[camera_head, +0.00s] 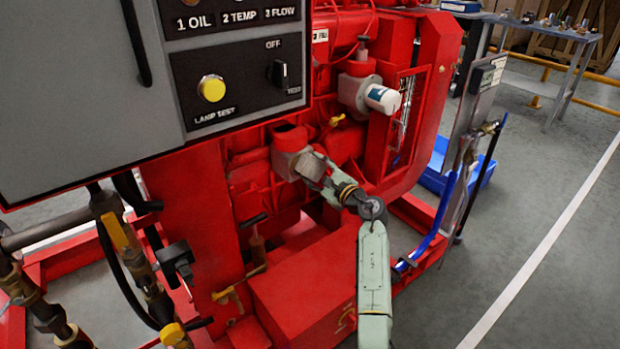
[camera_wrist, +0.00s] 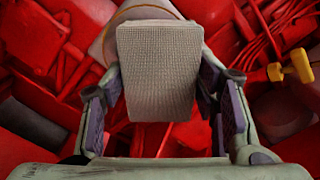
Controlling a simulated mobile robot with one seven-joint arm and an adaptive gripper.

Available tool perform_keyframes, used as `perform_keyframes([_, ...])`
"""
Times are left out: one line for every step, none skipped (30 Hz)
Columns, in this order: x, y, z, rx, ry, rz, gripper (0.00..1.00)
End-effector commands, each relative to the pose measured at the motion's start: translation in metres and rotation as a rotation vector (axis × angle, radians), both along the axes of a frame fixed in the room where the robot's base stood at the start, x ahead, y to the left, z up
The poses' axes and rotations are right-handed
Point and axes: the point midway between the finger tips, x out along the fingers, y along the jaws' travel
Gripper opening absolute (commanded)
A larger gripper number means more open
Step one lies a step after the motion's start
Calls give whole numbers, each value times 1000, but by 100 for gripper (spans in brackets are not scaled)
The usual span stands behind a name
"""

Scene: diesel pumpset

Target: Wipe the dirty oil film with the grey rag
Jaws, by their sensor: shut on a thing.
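The grey rag (camera_wrist: 158,70) is a woven, squared pad between the two fingers of my gripper (camera_wrist: 160,95) in the wrist view. My gripper is shut on it. In the head view my gripper (camera_head: 318,174) reaches to the grey round housing (camera_head: 284,160) on the red engine's front. The rag is at or very near this housing; I cannot tell whether it touches. Part of the housing shows behind the rag in the wrist view (camera_wrist: 135,14). I cannot make out the dirty oil film; the rag and gripper hide part of the housing.
A grey control panel (camera_head: 80,90) stands close at the upper left. A white filter (camera_head: 382,98) sticks out above and right of my gripper. Pipes and a yellow-handled valve (camera_head: 118,235) are at the lower left.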

Motion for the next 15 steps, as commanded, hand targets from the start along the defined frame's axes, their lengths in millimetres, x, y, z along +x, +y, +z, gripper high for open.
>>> perform_keyframes([3,-3,-4,-2,-2,-1,32])
perform_keyframes([4,-5,-4,-2,-2,-1,32])
perform_keyframes([6,-6,-4,-2,-2,-1,32])
perform_keyframes([7,-8,-3,-3,-3,-1,32])
perform_keyframes([8,-9,-3,-3,-3,-1,32])
perform_keyframes([10,-10,-3,-3,-2,-1,32])
perform_keyframes([10,-11,-2,-2,-2,-1,32])
perform_keyframes([11,-11,-2,-2,-2,-1,32])
perform_keyframes([11,-12,-1,-2,-2,-1,32])
perform_keyframes([12,-12,-1,-2,-2,-1,32])
perform_keyframes([12,-12,-1,-2,-2,-1,32])
perform_keyframes([11,-13,-1,-2,-2,-1,32])
perform_keyframes([11,-13,-1,-2,-2,-1,32])
perform_keyframes([10,-13,-1,-2,-2,-1,32])
perform_keyframes([10,-13,-1,-2,-2,0,32])
